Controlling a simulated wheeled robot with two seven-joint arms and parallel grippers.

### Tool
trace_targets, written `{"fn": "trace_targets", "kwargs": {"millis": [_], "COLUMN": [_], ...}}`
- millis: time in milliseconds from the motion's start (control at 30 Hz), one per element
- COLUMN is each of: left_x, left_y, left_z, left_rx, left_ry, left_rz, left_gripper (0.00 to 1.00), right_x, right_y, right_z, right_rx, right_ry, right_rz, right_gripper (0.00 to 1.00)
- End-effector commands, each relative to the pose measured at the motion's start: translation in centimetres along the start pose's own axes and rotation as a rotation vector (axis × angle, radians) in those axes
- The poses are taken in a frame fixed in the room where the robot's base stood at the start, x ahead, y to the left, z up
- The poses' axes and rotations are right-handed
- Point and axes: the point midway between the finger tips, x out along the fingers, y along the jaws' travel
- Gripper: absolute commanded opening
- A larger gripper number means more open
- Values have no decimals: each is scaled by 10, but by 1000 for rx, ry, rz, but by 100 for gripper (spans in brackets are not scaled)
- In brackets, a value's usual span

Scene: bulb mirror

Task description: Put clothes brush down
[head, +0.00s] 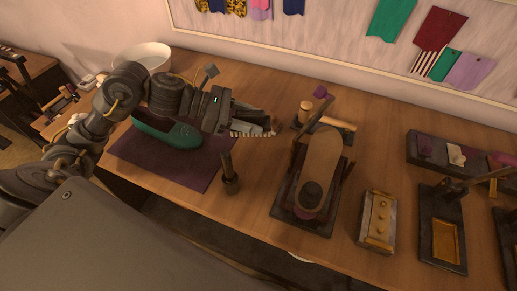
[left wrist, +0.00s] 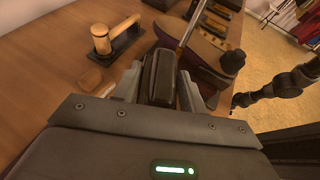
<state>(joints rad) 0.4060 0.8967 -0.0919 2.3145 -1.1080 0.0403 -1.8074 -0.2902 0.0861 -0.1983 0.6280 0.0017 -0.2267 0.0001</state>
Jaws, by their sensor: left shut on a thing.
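My left gripper (head: 262,124) is over the wooden table (head: 262,185), right of the purple mat. It is shut on the clothes brush (left wrist: 158,77), a dark block with rounded edges held between both fingers in the left wrist view. In the head view a pale strip shows along the fingers, probably the brush's bristles; most of the brush is hidden by the gripper. I cannot tell whether the brush touches the table. A dark jointed arm, likely my right one, shows at the right of the left wrist view; its jaws are too small to read.
A purple mat (head: 128,150) bears a green shoe-shaped thing (head: 185,138). A small dark stand (head: 230,183) is in front of the gripper. Bare table lies between.

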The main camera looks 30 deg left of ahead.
Motion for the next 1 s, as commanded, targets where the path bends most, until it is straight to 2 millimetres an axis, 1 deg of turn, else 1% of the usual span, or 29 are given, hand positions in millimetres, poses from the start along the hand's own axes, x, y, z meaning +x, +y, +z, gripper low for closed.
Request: {"fn": "trace_targets", "kwargs": {"millis": [33,100,200,300,367,500,633,700,867,1000], "left_x": [3,6,7,8,10,20,27,30,31,38], "left_y": [0,0,0,0,0,-1,-1,0,0,-1], "left_z": [-8,-15,-18,-20,-25,-49,-67,-73,-76,-92], "left_rx": [-4,-3,-2,-2,-5,-10,-6,-4,0,-7], "left_ry": [0,1,1,1,1,1,1,1,0,0], "left_rz": [0,1,2,2,0,-1,1,2,2,1], "left_gripper": [10,10,10,10,10,10,10,10,10,10], "right_x": [3,5,5,4,3,1,0,-1,-1,-3], "right_y": [1,3,7,9,9,8,3,-1,-7,-10], "right_z": [9,17,22,20,17,10,7,7,7,7], "right_rx": [-1,-3,-5,-6,-6,-5,-4,-2,0,1], "right_ry": [-11,-22,-27,-24,-20,-11,-7,-6,-7,-6], "right_rz": [1,3,8,11,11,9,3,-1,-9,-12], "right_gripper": [36,36,36,36,36,36,36,36,36,36]}}
